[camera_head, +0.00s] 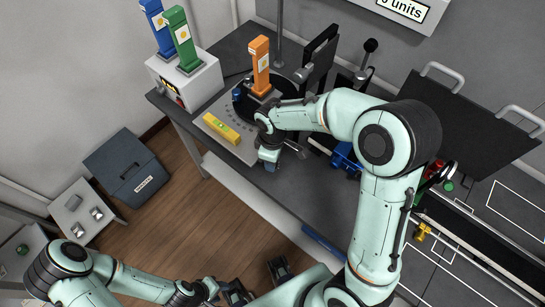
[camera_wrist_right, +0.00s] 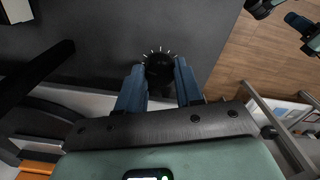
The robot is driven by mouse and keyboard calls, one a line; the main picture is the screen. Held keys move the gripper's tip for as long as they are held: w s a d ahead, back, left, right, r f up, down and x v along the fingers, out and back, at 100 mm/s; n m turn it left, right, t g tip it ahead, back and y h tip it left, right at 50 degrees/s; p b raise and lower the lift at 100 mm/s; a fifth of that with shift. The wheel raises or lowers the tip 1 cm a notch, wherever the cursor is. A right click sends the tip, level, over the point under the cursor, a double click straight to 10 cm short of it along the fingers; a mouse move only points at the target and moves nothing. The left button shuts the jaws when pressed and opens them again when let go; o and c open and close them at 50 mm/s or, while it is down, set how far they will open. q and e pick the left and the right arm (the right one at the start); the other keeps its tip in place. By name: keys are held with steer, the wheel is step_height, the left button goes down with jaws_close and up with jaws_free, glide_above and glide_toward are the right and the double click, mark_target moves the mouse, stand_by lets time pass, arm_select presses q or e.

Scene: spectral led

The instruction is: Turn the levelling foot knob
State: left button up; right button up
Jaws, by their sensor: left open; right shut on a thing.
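The levelling foot knob (camera_wrist_right: 159,68) is a dark round knob with white tick marks fanned around its far side, on a dark surface in the right wrist view. My right gripper (camera_wrist_right: 159,88) has its two blue fingers on either side of the knob, shut on it. In the head view my right gripper (camera_head: 268,160) is at the front edge of the bench, beside a grey plate (camera_head: 213,137) bearing a yellow spirit level (camera_head: 221,128); its hand hides the knob there. My left gripper (camera_head: 257,281) is open and empty, low in front of the bench.
An orange upright piece (camera_head: 260,66) stands on a dark round base behind the plate. A white box (camera_head: 188,80) with blue and green pieces is at the bench's left. A dark bin (camera_head: 127,168) stands on the floor.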

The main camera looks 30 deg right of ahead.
arm_select(q)
steer(key=shift+w+r, duration=0.1)
steer(key=shift+r, duration=0.05)
arm_select(e)
steer(key=shift+n, duration=0.8)
steer(key=o, duration=1)
steer(key=shift+o, duration=0.2)
arm_select(q)
steer(key=shift+w+r+p, duration=0.2)
steer(key=shift+r+p, duration=0.25)
steer(key=shift+w+r+p, duration=0.2)
steer(key=shift+r+p, duration=0.2)
steer(key=shift+r, duration=0.05)
arm_select(e)
step_height(320, 180, up, 13)
steer(key=shift+r, duration=0.2)
